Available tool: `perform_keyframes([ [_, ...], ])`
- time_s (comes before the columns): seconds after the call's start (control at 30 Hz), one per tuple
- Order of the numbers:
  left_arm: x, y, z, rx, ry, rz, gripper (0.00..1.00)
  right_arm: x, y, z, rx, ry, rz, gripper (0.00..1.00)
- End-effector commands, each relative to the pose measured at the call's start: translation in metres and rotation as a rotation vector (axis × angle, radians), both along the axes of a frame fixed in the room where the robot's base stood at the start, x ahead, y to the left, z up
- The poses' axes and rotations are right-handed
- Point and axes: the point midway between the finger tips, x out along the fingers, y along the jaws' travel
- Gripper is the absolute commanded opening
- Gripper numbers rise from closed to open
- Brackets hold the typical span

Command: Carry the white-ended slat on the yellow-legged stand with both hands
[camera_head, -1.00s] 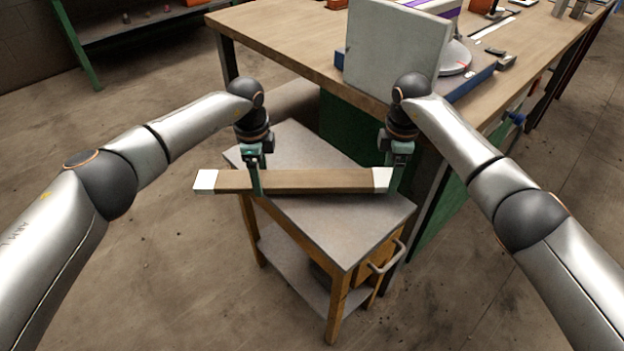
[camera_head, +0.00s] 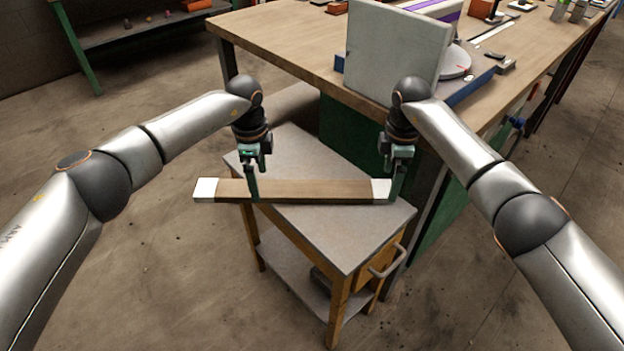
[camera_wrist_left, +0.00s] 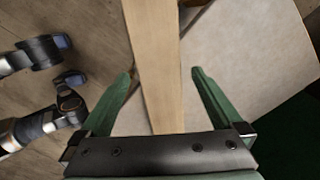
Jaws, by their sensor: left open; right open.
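The slat (camera_head: 310,191) is a brown wooden bar with a white left end (camera_head: 205,190) and a white right end (camera_head: 381,190). It lies across the grey top of the yellow-legged stand (camera_head: 345,235), its left end sticking out past the stand's edge. My left gripper (camera_head: 254,188) is at the slat, left of its middle. In the left wrist view its fingers (camera_wrist_left: 162,75) are open, one on each side of the wood (camera_wrist_left: 155,45), with gaps beside it. My right gripper (camera_head: 397,188) is open at the right white end; its far finger is hidden.
A wooden workbench (camera_head: 285,40) stands close behind the stand, with a grey upright panel (camera_head: 395,50) at its near edge. The stand has a lower shelf (camera_head: 285,262) and a curved handle (camera_head: 386,262). Floor is free at the left and front.

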Motion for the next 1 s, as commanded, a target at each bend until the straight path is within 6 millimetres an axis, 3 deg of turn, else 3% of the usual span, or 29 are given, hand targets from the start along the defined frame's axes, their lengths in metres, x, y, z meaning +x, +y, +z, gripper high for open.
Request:
perform_keyframes([
  [0.03,0.000,0.001,0.006,-0.001,-0.004,-0.001,1.00,-0.012,0.006,-0.027,0.019,0.043,0.004,1.00],
  [0.3,-0.003,0.001,0.048,0.000,-0.008,-0.002,1.00,-0.012,0.006,-0.027,0.019,0.043,0.004,1.00],
  [0.57,-0.005,0.002,0.066,0.001,-0.007,0.000,1.00,-0.012,0.006,-0.025,0.019,0.042,0.004,1.00],
  [0.77,-0.005,0.002,0.067,0.001,-0.007,0.000,1.00,-0.011,0.006,-0.002,0.015,0.030,0.004,1.00],
  [1.0,-0.005,0.002,0.068,0.001,-0.007,-0.001,1.00,-0.009,0.004,0.046,0.006,0.006,0.003,1.00],
])
